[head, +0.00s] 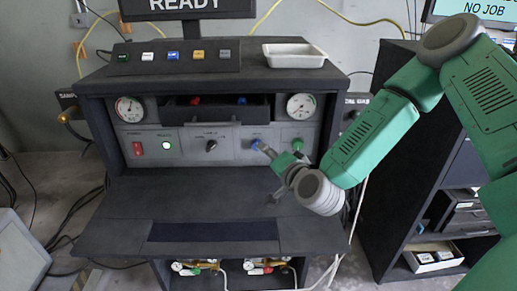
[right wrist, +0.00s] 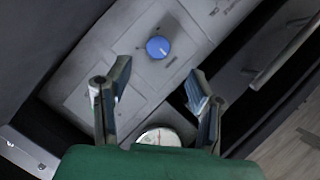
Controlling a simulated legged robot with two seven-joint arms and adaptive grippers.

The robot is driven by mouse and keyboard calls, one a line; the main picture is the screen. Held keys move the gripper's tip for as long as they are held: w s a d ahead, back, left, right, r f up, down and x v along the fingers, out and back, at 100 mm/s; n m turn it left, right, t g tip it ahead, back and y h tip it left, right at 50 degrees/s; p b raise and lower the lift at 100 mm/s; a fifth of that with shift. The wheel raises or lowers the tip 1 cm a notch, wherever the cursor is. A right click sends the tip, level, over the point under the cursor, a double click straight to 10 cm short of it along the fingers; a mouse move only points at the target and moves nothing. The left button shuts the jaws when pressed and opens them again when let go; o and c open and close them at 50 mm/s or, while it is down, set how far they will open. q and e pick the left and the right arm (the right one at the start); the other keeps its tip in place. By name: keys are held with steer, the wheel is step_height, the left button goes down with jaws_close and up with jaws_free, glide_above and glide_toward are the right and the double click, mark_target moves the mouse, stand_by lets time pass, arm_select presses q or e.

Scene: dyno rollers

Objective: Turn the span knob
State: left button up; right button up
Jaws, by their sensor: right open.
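A blue knob (head: 256,144) sits on the right part of the grey control panel (head: 187,145); a green knob (head: 297,144) is to its right and a black knob (head: 211,146) to its left. The labels are too small to read, so I cannot tell which is the span knob. My right gripper (head: 276,162) is in front of the panel, near the blue and green knobs. In the right wrist view its open fingers (right wrist: 157,82) are apart and empty, with the blue knob (right wrist: 158,47) beyond the tips. The green knob is not visible there. My left gripper is not in view.
Two round gauges (head: 129,109) (head: 300,107) flank an open drawer (head: 215,108) above the panel. A dark work shelf (head: 130,205) juts out below. A white tray (head: 293,55) sits on top.

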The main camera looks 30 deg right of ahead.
steer(key=x, duration=0.7)
steer(key=shift+w+d+f, duration=0.15)
steer(key=shift+d+f, duration=0.05)
steer(key=shift+d, duration=0.15)
steer(key=shift+a, duration=0.1)
steer(key=shift+r, duration=0.1)
jaws_close()
